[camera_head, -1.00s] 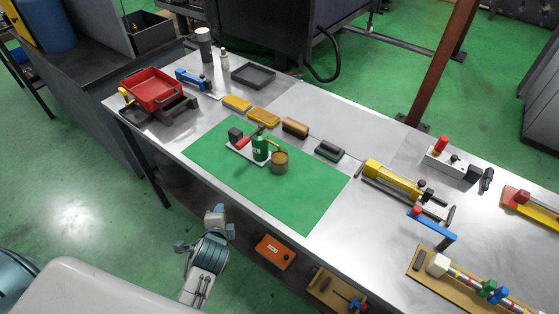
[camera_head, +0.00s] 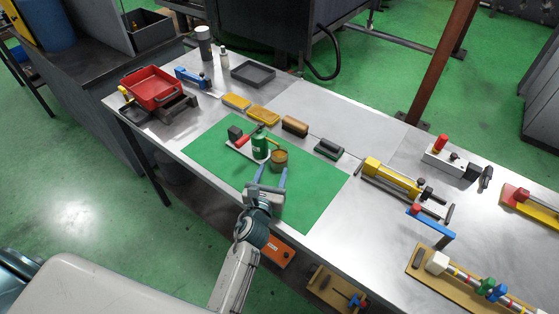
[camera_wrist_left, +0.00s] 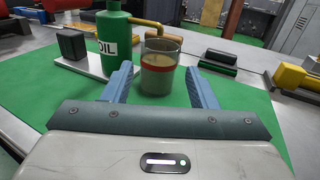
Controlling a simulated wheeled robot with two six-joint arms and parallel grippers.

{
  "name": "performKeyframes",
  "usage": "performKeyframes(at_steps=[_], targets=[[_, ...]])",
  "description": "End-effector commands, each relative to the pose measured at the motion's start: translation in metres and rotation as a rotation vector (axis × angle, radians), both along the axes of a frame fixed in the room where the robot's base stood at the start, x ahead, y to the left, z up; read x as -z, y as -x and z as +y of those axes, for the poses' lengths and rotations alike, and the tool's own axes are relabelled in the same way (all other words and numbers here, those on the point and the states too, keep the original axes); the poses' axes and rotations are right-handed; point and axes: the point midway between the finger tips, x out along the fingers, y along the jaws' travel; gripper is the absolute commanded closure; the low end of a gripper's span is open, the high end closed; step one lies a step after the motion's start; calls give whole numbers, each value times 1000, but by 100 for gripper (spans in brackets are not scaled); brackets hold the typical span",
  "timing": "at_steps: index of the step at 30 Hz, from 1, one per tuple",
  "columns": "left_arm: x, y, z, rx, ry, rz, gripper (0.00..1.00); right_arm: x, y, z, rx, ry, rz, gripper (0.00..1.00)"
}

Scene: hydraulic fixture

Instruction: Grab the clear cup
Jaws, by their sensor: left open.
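The clear cup (camera_head: 279,159) stands upright on the green mat (camera_head: 310,205), with brownish contents and a reddish band around it. In the left wrist view the clear cup (camera_wrist_left: 158,72) stands just beyond and between the fingertips. My left gripper (camera_head: 266,172) is open and empty, its blue fingers pointing at the cup from the near side. The same gripper (camera_wrist_left: 160,88) shows wide apart in the left wrist view. The spout of a green oil can reaches over the cup. My right gripper is not in view.
The green oil can (camera_head: 260,146) stands close to the cup's left, on a white plate with a black block (camera_head: 235,133). Several brushes and blocks lie behind the mat. A yellow cylinder (camera_head: 391,176) lies to the right. The mat's right part is clear.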

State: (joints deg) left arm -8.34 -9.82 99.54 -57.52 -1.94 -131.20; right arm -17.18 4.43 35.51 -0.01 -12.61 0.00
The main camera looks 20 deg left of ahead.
Motion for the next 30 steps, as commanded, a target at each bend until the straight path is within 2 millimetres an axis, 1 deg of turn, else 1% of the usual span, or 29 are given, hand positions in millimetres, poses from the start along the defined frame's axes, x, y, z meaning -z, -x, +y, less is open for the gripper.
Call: performKeyframes(at_steps=[6,9,16,21,24,27,30], targets=[[0,-33,-1,9,-22,-6,47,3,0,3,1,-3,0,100],[1,-46,0,9,-22,-5,47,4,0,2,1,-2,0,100],[2,-63,2,7,-19,-4,47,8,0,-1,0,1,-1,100],[6,-88,4,7,-18,-5,47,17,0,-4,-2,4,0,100],[5,-100,5,7,-18,-5,47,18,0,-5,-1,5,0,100],[4,-106,5,7,-18,-3,47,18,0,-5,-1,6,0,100],[4,-107,5,7,-18,-3,47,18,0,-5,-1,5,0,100]])
